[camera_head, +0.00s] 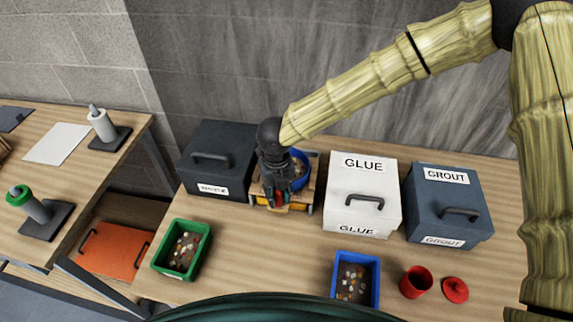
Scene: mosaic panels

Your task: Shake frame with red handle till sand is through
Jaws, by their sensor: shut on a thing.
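A wooden frame (311,194) stands near the back of the table, between a dark box and the white GLUE box. My gripper (281,199) points down at its front side and hides much of it. A small red part, seemingly the red handle (281,209), shows at the fingertips, and my gripper is shut on it. A blue round bowl or sieve (304,172) with brownish contents sits at the frame, partly hidden behind my gripper. Whether sand is in it or below it, I cannot tell.
A dark box (216,150) is close left; the white GLUE box (361,190) and the blue-grey GROUT box (445,200) are right. Green (182,250) and blue (355,281) trays of pebbles, a red cup (416,282) and red lid (455,290) lie in front. The table centre is clear.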

